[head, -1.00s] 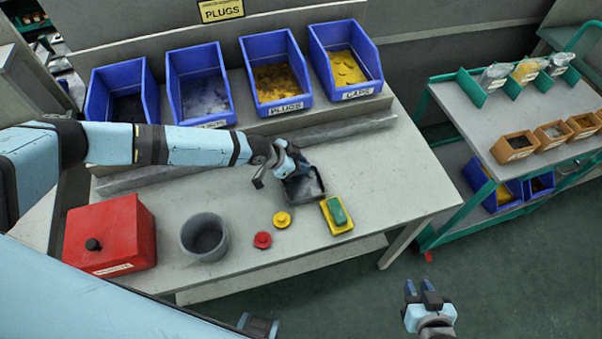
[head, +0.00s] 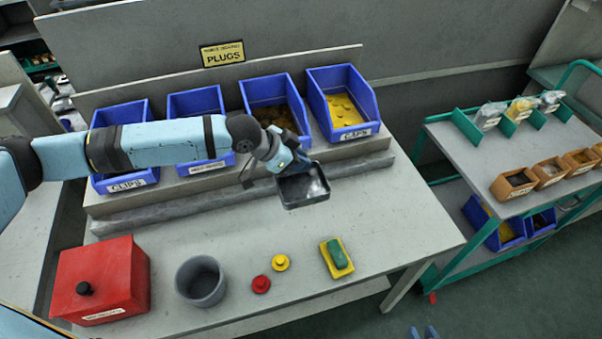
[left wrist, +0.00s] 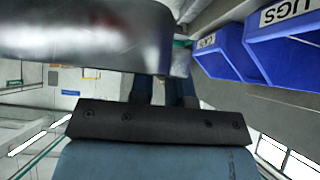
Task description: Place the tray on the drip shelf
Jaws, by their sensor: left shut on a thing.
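The tray (head: 303,205) is small, dark and shallow with a raised rim. My left gripper (head: 290,170) is shut on its back rim and holds it up, near the front of the back ledge. In the left wrist view the tray (left wrist: 95,40) fills the upper left as a grey metal surface, with the left fingers (left wrist: 165,92) at its edge. A long grey strip-like shelf (head: 160,218) runs along the back of the bench below the bins; I cannot tell for sure that it is the drip shelf.
Blue bins (head: 340,105) stand in a row behind the tray. On the bench (head: 400,215) are a red box (head: 105,280), a grey cup (head: 201,282), red and yellow knobs, and a green-and-yellow block (head: 337,258). A green trolley (head: 450,150) stands right. The bench's middle is clear.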

